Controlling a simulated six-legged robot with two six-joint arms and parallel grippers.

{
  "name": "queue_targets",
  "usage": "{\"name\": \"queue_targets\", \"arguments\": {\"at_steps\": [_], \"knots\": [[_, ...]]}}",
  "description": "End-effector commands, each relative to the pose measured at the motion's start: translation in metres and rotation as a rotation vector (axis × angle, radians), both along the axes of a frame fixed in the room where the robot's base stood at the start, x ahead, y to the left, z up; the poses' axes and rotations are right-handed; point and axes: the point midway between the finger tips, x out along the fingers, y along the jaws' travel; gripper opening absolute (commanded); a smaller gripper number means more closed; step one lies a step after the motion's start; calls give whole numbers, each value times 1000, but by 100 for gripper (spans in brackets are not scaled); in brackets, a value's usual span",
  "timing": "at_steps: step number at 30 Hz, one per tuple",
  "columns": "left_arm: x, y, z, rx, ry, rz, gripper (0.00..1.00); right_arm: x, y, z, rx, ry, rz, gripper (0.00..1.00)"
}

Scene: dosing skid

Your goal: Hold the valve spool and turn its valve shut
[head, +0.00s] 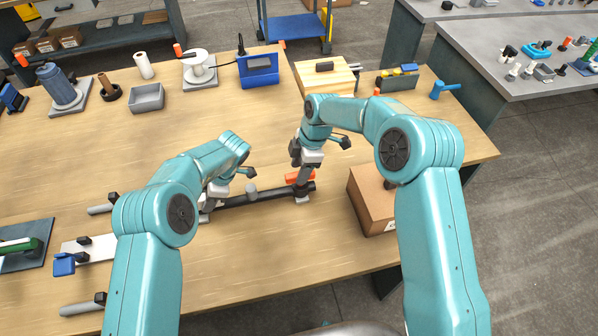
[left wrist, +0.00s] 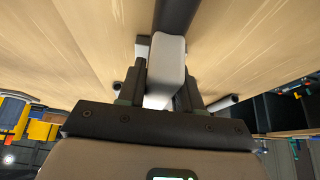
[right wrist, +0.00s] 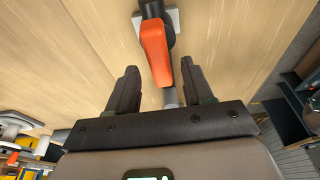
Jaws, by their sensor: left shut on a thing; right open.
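The valve spool (head: 262,198) is a dark pipe lying across the front of the wooden bench, with a grey stub near its middle. Its orange valve lever (head: 292,178) is at the right end and lies roughly along the pipe. My left gripper (head: 206,206) is shut on the light grey block at the spool's left end; the left wrist view shows this block (left wrist: 170,62) between the fingers. My right gripper (head: 302,182) is open at the lever. In the right wrist view the orange lever (right wrist: 156,55) reaches between the open fingers (right wrist: 160,68), with gaps at both sides.
A cardboard box (head: 372,205) stands close to the right of the spool. Pipe pieces and a blue clamp (head: 64,264) lie at the left front. A grey bin (head: 147,97), a blue device (head: 258,70) and a wooden box (head: 324,76) stand at the back. The middle bench is clear.

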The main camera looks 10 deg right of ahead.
Motion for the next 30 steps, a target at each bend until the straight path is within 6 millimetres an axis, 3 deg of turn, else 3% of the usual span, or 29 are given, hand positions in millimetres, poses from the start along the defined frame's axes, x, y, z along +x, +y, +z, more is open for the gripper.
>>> {"name": "queue_targets", "arguments": {"at_steps": [9, 22, 23, 27, 30], "knots": [[1, 0, 1, -1, -2, 0, 8, 0, 0, -27, 0, 1, 1, 51], [1, 0, 1, 0, -1, 0, 8, 0, 0, -33, 0, 0, 1, 51], [1, 0, 1, 0, -1, 0, 8, 0, 0, -33, 0, 0, 1, 45], [1, 0, 1, 0, -1, 0, 8, 0, 0, -33, 0, 0, 0, 3], [1, 0, 1, 0, -1, 0, 8, 0, 0, -32, 0, 0, -7, 3]]}}
